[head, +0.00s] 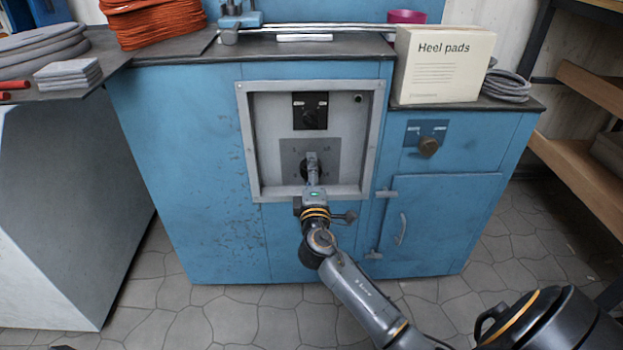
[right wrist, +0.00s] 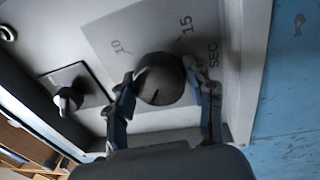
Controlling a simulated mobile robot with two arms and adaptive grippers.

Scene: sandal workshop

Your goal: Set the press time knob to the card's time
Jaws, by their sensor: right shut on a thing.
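The press time knob (right wrist: 160,78) is a dark round knob on a grey dial plate (right wrist: 108,22) marked 10, 15 and SEC in the right wrist view. A pale line shows on its face, but I cannot tell which mark it points to. In the head view the dial plate (head: 331,149) sits low in a recessed grey panel. My right gripper (head: 312,165) reaches in from below and hides much of the knob. In the right wrist view its fingers (right wrist: 163,95) are shut on the knob, one on each side. I cannot make out a card with a time.
A second knob (head: 309,118) on a black plate is above the dial, inside the raised panel frame (head: 245,140). The Heel pads box (head: 443,65) stands on the worktop above.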

